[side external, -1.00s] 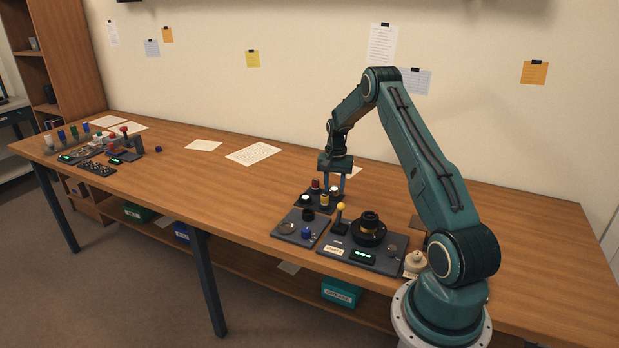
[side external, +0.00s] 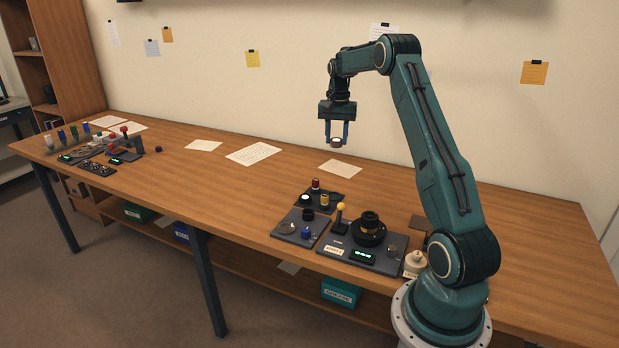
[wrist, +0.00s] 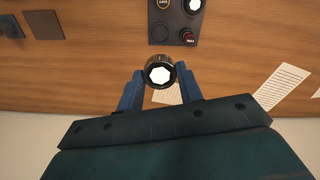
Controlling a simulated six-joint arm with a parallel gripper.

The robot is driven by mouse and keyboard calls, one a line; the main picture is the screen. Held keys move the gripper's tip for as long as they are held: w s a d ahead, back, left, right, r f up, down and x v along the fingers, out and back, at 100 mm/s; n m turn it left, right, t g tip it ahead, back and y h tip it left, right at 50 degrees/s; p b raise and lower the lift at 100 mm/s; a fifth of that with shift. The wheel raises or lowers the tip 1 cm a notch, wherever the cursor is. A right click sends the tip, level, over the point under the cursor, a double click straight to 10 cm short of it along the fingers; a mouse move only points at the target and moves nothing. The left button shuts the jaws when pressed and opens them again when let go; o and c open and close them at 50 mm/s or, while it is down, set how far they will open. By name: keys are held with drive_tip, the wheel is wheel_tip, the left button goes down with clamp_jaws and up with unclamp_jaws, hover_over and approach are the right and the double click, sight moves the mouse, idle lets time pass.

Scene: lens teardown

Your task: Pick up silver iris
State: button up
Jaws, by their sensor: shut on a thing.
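The silver iris (side external: 336,143) is a small short cylinder with a pale top and dark edge, held in the air above the table. In the wrist view the iris (wrist: 160,73) shows a dark ring around a bright white, many-sided centre. My gripper (side external: 336,138) has its two blue fingers on either side of it, shut on it; in the wrist view my gripper (wrist: 160,83) grips it at the fingertips. Below is a dark tray (side external: 341,194) holding a red-topped part (side external: 315,184), a white-topped part (side external: 304,198) and a gold part (side external: 325,200).
Dark mats in front hold a black lens body (side external: 368,229), a yellow-knobbed lever (side external: 341,208) and a blue part (side external: 307,233). A cream pot (side external: 415,262) stands by my base. Paper sheets (side external: 340,167) lie behind; the mid table is clear.

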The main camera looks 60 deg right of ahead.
drive_tip(key=shift+r, duration=0.6)
drive_tip(key=w+a+f, duration=0.5)
drive_tip(key=a+f, duration=0.2)
drive_tip(key=a, duration=0.3)
approach(286, 229)
drive_tip(key=shift+d+f, duration=0.1)
drive_tip(key=shift+d, duration=0.45)
drive_tip(key=shift+a+f, duration=0.25)
drive_tip(key=shift+a, duration=0.3)
drive_tip(key=shift+f, duration=0.2)
drive_tip(key=shift+f, duration=2.05)
drive_tip(key=shift+f, duration=0.55)
